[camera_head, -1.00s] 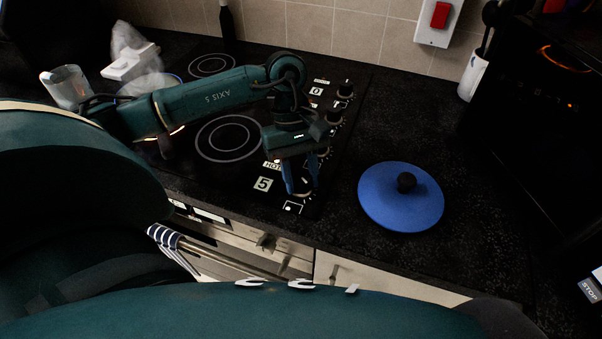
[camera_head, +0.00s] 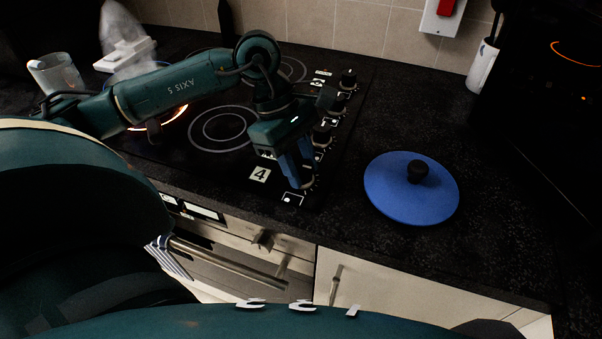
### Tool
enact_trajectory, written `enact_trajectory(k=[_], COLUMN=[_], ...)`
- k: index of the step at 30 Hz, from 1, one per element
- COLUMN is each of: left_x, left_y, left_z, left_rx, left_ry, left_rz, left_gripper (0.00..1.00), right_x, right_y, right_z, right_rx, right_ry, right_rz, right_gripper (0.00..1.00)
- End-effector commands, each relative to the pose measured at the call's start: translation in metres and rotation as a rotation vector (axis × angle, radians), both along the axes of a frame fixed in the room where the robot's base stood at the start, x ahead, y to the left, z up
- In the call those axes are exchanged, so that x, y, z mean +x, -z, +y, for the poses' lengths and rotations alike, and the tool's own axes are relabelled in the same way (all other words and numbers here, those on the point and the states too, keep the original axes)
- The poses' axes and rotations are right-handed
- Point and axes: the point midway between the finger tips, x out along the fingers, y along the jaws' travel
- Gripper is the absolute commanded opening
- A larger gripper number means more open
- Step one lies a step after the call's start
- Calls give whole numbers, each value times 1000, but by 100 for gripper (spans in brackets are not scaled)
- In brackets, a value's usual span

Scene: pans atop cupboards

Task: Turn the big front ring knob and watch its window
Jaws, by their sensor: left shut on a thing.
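The front ring knob (camera_head: 311,181) is at the near right corner of the black hob, mostly hidden by my fingers. My left gripper (camera_head: 299,180) reaches down from above and is shut on it. The window (camera_head: 259,175) to the left of the knob shows a black 4 on white. A small white mark (camera_head: 292,199) sits just in front of the knob. My right gripper is not in view.
More knobs, including the rear one (camera_head: 348,79), run back along the hob's right edge. A rear left ring glows orange (camera_head: 175,119). A blue lid (camera_head: 411,190) lies on the worktop to the right. A glass (camera_head: 55,74) stands at the left.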

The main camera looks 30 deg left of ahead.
Motion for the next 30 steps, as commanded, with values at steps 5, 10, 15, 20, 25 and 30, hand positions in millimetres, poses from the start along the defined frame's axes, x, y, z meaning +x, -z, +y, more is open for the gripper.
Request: enact_trajectory(k=[5, 10, 15, 20, 25, 30], left_x=[-1, -1, -2, -2, -2, -2], left_y=[5, 4, 3, 2, 1, 0], left_z=[0, 0, 0, 0, -1, 0], left_rx=[2, 1, 1, 1, 1, 1], left_ry=[-165, -322, -464, -570, -649, -694], left_rz=[-4, -5, -4, -3, -3, -1], left_gripper=[11, 11, 11, 11, 11, 11], right_x=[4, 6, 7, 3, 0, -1], right_y=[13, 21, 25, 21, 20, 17], right_z=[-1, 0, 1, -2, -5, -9], right_rx=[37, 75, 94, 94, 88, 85], right_ry=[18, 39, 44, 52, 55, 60], right_rz=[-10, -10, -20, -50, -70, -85], right_gripper=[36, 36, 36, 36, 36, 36])
